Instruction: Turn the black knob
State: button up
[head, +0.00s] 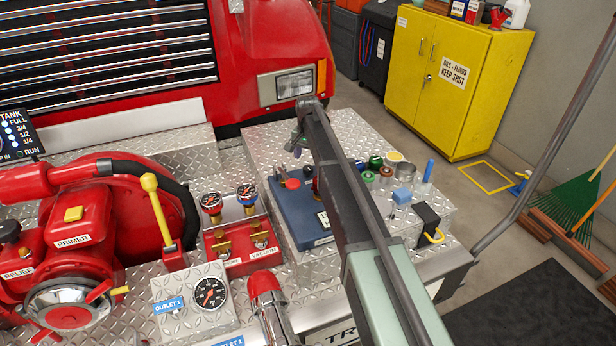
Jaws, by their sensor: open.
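A black knob (9,229) sits on top of the red relief housing (20,262), marked RELIEF, at the far left edge of the head view. My arm rises from the lower right, and my gripper (296,147) is small and partly hidden at its far end, above the diamond-plate deck. It is open, and I see nothing held in it. It is far to the right of the black knob and apart from it.
Between them stand the red primer unit (84,218), a yellow-knobbed lever (158,210) and two gauges on a red valve panel (240,240). A blue box (303,212) and several small items lie on the deck near my arm. A yellow cabinet (448,85) stands behind.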

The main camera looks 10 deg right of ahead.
aim_at(308, 168)
notch_tip(308, 168, down, 5)
jog(key=b, duration=0.3)
jog(key=shift+f, duration=0.15)
jog(key=shift+r, duration=0.2)
jog(key=c, duration=0.9)
